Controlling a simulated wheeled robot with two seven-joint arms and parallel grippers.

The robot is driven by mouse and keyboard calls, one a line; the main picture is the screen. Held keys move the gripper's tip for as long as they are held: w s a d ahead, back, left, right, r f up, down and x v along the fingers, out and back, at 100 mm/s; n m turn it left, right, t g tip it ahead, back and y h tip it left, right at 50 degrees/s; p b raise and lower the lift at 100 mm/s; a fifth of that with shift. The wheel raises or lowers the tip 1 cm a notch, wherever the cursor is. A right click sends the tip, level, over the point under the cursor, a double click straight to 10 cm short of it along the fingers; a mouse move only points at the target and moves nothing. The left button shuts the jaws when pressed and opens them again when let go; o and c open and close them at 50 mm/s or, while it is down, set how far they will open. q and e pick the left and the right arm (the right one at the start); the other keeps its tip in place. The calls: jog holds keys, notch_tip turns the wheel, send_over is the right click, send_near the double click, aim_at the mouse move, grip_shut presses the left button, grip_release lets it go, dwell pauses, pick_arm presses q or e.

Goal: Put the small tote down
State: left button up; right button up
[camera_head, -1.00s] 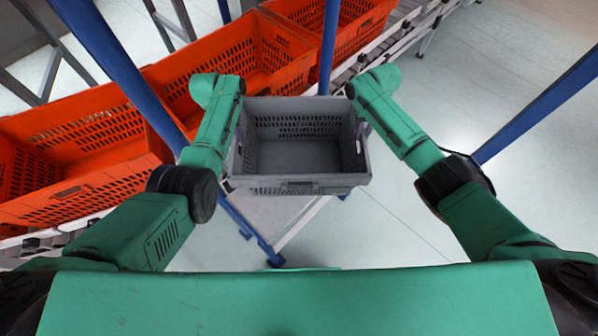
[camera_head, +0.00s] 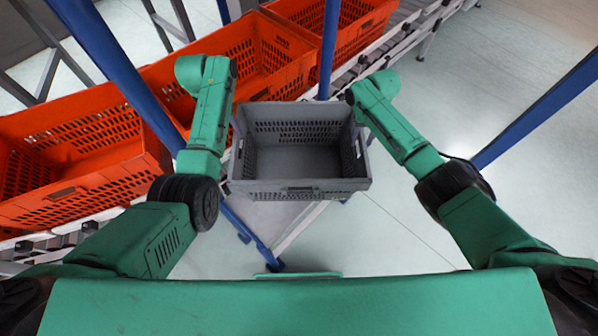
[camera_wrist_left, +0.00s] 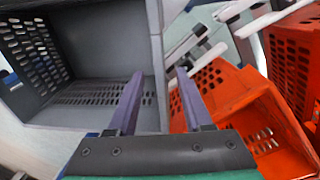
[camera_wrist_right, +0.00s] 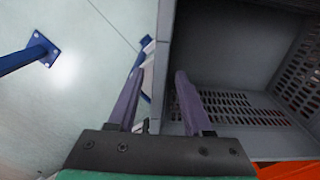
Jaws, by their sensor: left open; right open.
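The small grey tote (camera_head: 300,186) is upright and open in the middle of the head view, and looks empty inside. It appears to sit over a pale platform (camera_head: 275,215); the contact beneath it is hidden. My left gripper (camera_wrist_left: 160,88) is open at the tote's left side, with one finger over the inside and one outside, the tote's wall (camera_wrist_left: 156,60) between them. My right gripper (camera_wrist_right: 156,88) is open at the opposite side, its fingers likewise either side of the wall (camera_wrist_right: 166,50). In the head view both hands are mostly hidden behind my arms.
Large orange totes (camera_head: 90,185) stand in a row on a roller conveyor (camera_head: 400,40) behind and left. Blue posts (camera_head: 328,50) rise close behind the grey tote and at the right (camera_head: 535,110). The floor (camera_head: 430,110) at right is clear.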

jog(key=shift+r, duration=0.2)
pick_arm(q)
jog(key=r, duration=0.5)
jog(key=shift+a+r, duration=0.25)
jog(key=shift+a, duration=0.05)
pick_arm(e)
notch_tip(320, 180, up, 12)
jog(key=shift+f, duration=0.15)
